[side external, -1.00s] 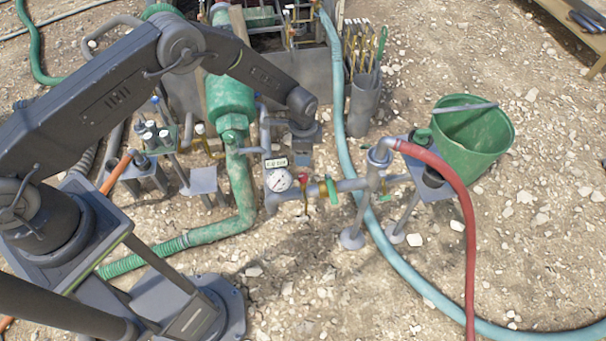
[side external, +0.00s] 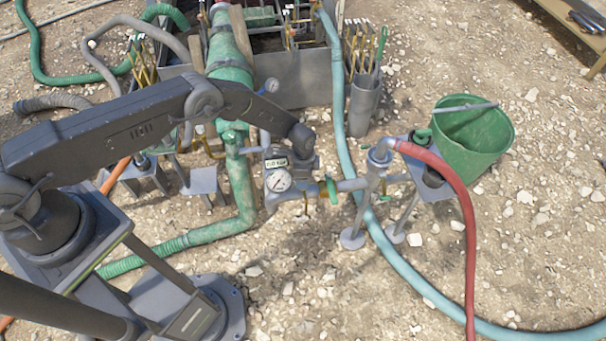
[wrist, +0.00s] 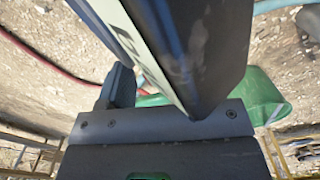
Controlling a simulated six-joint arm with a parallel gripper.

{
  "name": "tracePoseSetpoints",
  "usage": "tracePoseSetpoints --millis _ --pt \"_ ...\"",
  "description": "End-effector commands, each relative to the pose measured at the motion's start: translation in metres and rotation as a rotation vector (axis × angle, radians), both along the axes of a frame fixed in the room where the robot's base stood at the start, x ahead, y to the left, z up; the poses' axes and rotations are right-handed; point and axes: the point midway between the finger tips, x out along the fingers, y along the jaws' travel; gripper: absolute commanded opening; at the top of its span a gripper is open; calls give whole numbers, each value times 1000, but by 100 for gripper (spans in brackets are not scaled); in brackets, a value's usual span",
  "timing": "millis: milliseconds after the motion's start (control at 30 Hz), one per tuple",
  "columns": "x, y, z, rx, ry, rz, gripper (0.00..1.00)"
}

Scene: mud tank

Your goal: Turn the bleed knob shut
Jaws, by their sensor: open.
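My gripper (side external: 305,164) is at the pipe run, just right of and close to the round white pressure gauge (side external: 279,181) in the side view. Its jaws are open, with nothing seen between them. I cannot make out the bleed knob; the spot right of the gauge is partly covered by my gripper. A small label plate (side external: 276,163) sits above the gauge. In the wrist view, a large dark body with a pale lettered face (wrist: 150,55) fills the middle, very close, and hides what lies between the jaws. A dark finger (wrist: 118,88) shows left of it.
A green valve handle (side external: 331,190) stands on the same pipe, right of the gauge. A standpipe with a red hose (side external: 455,185) and a green bucket (side external: 480,150) are further right. A thick green pipe (side external: 240,185) is at left. Open gravel lies in front.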

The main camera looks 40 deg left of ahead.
Motion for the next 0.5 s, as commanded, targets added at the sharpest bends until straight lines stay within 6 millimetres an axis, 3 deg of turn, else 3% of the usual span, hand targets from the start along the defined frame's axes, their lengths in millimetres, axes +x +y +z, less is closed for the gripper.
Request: tracePoseSetpoints --millis 67,500 --pt "0 0 0 0 0 0 58" --pt "0 0 0 0 0 0 16"
